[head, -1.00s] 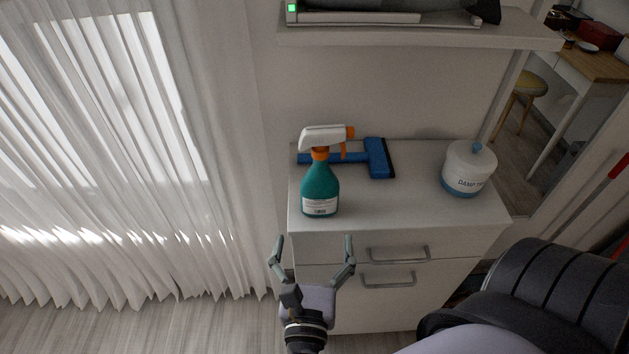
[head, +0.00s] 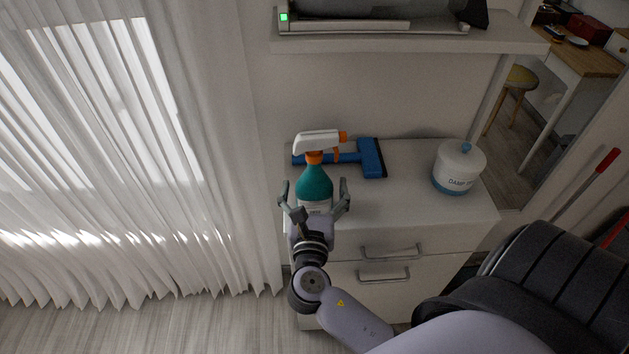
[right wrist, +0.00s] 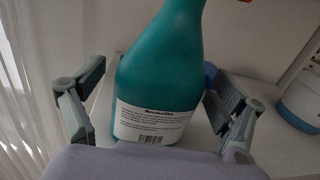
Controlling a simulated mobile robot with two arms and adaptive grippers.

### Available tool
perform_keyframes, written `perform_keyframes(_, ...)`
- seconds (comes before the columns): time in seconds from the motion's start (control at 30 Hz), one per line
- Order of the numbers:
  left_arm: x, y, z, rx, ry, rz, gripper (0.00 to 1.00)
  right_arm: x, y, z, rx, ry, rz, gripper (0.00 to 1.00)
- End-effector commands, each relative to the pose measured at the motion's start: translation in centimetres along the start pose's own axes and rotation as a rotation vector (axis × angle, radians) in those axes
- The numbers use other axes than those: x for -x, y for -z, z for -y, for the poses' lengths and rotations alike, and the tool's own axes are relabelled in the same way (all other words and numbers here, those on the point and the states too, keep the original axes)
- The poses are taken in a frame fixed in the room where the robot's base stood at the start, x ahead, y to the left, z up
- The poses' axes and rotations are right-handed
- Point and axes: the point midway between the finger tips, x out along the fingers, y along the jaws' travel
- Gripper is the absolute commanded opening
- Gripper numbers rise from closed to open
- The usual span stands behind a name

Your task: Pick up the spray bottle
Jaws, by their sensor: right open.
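The spray bottle (head: 314,180) has a teal body, an orange collar and a white head with an orange nozzle. It stands upright on the white cabinet top near its front left. My right gripper (head: 314,190) is open, with one finger on each side of the bottle's lower body. In the right wrist view the bottle (right wrist: 163,75) stands between the open fingers (right wrist: 155,105), its label facing the camera. My left gripper is not in view.
A blue squeegee-like tool (head: 370,158) lies behind the bottle. A white and blue lidded jar (head: 459,168) stands to the right on the cabinet top (head: 400,205). A shelf (head: 400,45) hangs above. A curtain (head: 130,150) is at the left.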

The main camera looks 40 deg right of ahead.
Motion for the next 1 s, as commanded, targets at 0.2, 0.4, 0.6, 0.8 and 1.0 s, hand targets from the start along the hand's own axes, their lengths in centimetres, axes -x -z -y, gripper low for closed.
perform_keyframes(0.2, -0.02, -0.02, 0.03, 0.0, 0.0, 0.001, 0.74, -0.07, 0.05, -0.02, 0.0, 0.0, -0.001, 0.9)
perform_keyframes(0.4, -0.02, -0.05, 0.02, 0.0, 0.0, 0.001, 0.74, -0.04, 0.05, -0.02, 0.0, 0.0, 0.0, 0.76)
perform_keyframes(0.6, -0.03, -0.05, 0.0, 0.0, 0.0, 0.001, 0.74, -0.03, 0.04, -0.02, 0.0, 0.0, 0.0, 0.63)
perform_keyframes(0.8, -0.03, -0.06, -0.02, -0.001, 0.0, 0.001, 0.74, -0.03, 0.04, -0.03, 0.0, -0.001, 0.0, 0.5)
perform_keyframes(1.0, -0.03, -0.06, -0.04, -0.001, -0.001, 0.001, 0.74, -0.03, 0.04, -0.03, 0.0, -0.001, 0.0, 0.36)
